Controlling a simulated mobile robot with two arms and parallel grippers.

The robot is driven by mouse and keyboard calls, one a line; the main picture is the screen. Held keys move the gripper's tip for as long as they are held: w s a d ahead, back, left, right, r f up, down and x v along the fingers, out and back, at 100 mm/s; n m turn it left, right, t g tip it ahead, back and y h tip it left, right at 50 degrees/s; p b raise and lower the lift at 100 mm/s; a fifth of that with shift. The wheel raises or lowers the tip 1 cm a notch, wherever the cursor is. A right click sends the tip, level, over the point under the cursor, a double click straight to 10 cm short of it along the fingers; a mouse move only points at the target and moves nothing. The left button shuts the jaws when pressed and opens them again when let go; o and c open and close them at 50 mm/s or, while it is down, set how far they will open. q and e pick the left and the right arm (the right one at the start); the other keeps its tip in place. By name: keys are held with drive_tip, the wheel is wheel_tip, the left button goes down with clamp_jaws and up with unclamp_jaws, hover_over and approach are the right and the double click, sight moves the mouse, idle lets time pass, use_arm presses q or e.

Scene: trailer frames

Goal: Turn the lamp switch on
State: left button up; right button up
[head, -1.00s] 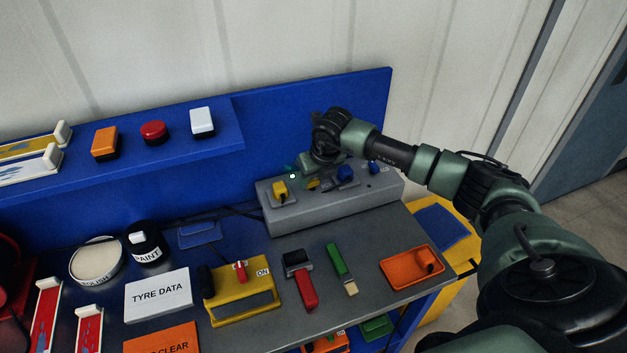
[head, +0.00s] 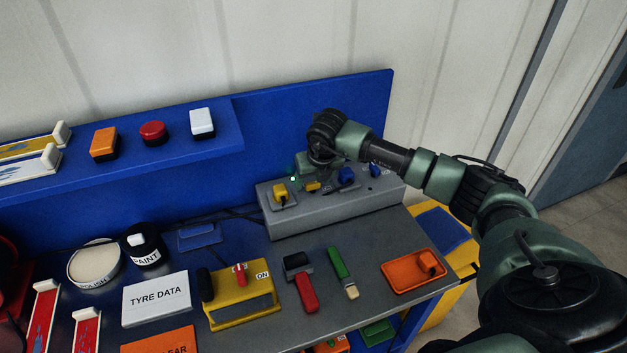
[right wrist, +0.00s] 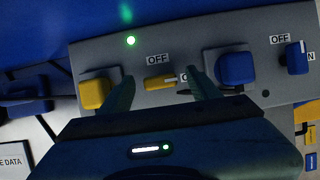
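A grey box (head: 330,205) on the bench carries a yellow switch (head: 312,187) with a pale tip. In the right wrist view this yellow switch (right wrist: 159,83) lies sideways, with OFF above it and a partly hidden label to its right. A blue switch (right wrist: 296,55) with OFF and a partly covered ON label sits further right. I cannot tell which switch is the lamp's. My right gripper (head: 305,172) is over the box; in the wrist view its open fingers (right wrist: 162,76) stand on either side of the yellow switch. Contact cannot be told. My left gripper is out of view.
On the box, a yellow plug (right wrist: 95,92) and a blue plug (right wrist: 235,67) flank the fingers; a green light (right wrist: 130,40) glows. A yellow device (head: 240,300) with a red switch, brushes and an orange tray (head: 413,270) lie in front. A blue panel (head: 340,120) stands behind.

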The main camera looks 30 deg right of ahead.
drive_tip(key=b+v, duration=0.2)
drive_tip(key=v, duration=0.5)
drive_tip(key=shift+s+r, duration=0.2)
drive_tip(key=shift+r, duration=0.1)
idle(0.5)
